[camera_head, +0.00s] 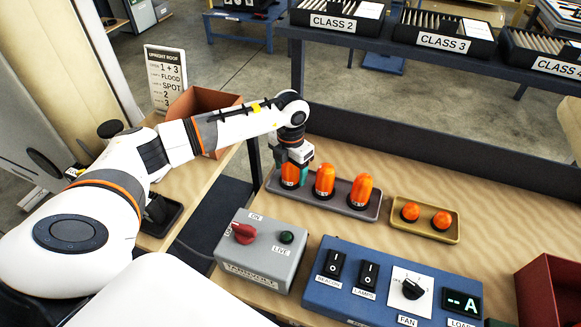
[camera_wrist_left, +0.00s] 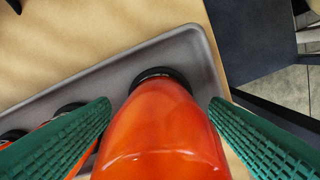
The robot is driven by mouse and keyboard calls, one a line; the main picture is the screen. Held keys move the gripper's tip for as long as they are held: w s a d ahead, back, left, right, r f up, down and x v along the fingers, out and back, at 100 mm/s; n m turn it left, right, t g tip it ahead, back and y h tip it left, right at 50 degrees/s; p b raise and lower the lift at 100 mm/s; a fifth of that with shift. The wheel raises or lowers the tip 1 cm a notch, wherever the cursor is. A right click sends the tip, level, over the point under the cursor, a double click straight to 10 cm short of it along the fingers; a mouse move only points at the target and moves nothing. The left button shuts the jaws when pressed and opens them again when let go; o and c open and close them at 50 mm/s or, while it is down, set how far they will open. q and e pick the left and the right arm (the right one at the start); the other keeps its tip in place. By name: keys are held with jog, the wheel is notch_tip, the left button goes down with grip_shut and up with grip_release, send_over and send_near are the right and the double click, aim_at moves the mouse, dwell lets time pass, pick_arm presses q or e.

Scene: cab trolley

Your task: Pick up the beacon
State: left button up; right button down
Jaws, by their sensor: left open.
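Three orange beacons with dark bases stand in a grey tray (camera_head: 338,207) on the wooden table. The leftmost beacon (camera_head: 290,176) is partly hidden by my left gripper (camera_head: 298,160), which is directly over it. The middle beacon (camera_head: 325,181) and the right beacon (camera_head: 361,190) stand clear of the gripper. In the left wrist view, an orange beacon (camera_wrist_left: 163,130) fills the space between the open green fingers of my left gripper (camera_wrist_left: 160,130). A gap shows at the left finger; contact at the right is unclear. My right gripper is not in view.
A yellow tray (camera_head: 425,219) with two small orange domes is right of the grey tray. A grey switch box (camera_head: 262,250) and a blue panel (camera_head: 385,285) stand in front. A red bin (camera_head: 550,290) is at right. Class boxes line a shelf (camera_head: 400,65) behind.

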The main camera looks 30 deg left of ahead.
pick_arm(q)
jog(key=shift+f, duration=0.55)
jog(key=c, duration=1.1)
jog(key=shift+c, duration=0.3)
jog(key=shift+r, duration=0.15)
